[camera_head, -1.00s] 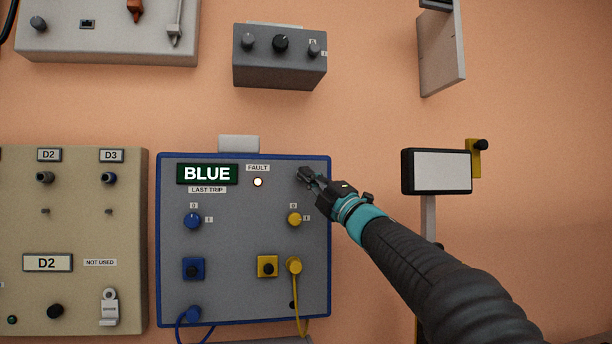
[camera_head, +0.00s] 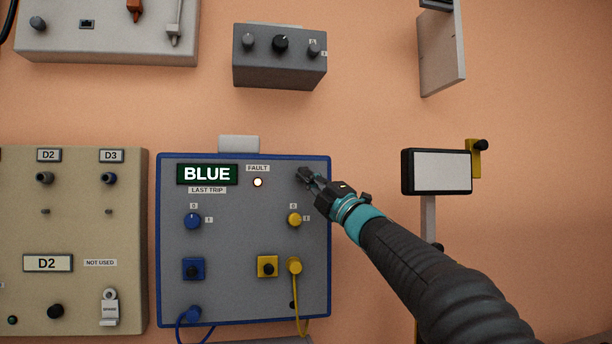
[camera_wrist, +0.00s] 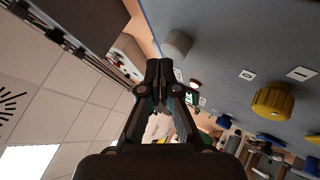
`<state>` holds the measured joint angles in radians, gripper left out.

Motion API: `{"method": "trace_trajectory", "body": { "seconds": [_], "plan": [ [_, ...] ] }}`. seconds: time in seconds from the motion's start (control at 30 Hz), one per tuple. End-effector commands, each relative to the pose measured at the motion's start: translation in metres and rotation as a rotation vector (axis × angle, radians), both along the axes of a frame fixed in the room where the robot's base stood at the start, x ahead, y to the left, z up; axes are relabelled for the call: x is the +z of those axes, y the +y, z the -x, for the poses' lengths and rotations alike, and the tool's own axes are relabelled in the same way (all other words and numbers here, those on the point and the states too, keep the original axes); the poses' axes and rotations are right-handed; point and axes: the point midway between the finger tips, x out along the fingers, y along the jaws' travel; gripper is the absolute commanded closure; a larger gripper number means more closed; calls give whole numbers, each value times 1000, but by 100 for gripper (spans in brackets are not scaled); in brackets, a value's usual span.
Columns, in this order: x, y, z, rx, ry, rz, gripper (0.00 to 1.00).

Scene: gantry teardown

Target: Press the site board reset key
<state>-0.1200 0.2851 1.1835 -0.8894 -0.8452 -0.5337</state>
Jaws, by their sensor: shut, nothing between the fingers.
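The grey site board (camera_head: 240,240) with a blue edge hangs on the wall. Its display (camera_head: 207,174) reads BLUE above a LAST TRIP label, and the FAULT lamp (camera_head: 257,182) is lit. My gripper (camera_head: 303,175) is shut and empty in front of the board's upper right corner. In the wrist view my gripper (camera_wrist: 159,65) has its fingertips together, close to a plain grey round key (camera_wrist: 177,44) on the board. I cannot tell whether they touch. In the head view my gripper covers that spot. No label for the key is readable.
The board carries a blue knob (camera_head: 192,221), a yellow knob (camera_head: 294,219), and blue and yellow sockets below with cables. A beige panel (camera_head: 100,220) stands left. A white screen on a post (camera_head: 440,171) stands right of the board, near my arm.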

Motion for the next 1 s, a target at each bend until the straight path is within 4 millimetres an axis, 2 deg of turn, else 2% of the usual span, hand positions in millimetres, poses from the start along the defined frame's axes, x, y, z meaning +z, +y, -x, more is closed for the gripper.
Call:
{"method": "trace_trajectory", "body": {
  "seconds": [1.0],
  "plan": [
    [0,2,-9,0,0,0,100]
  ]
}}
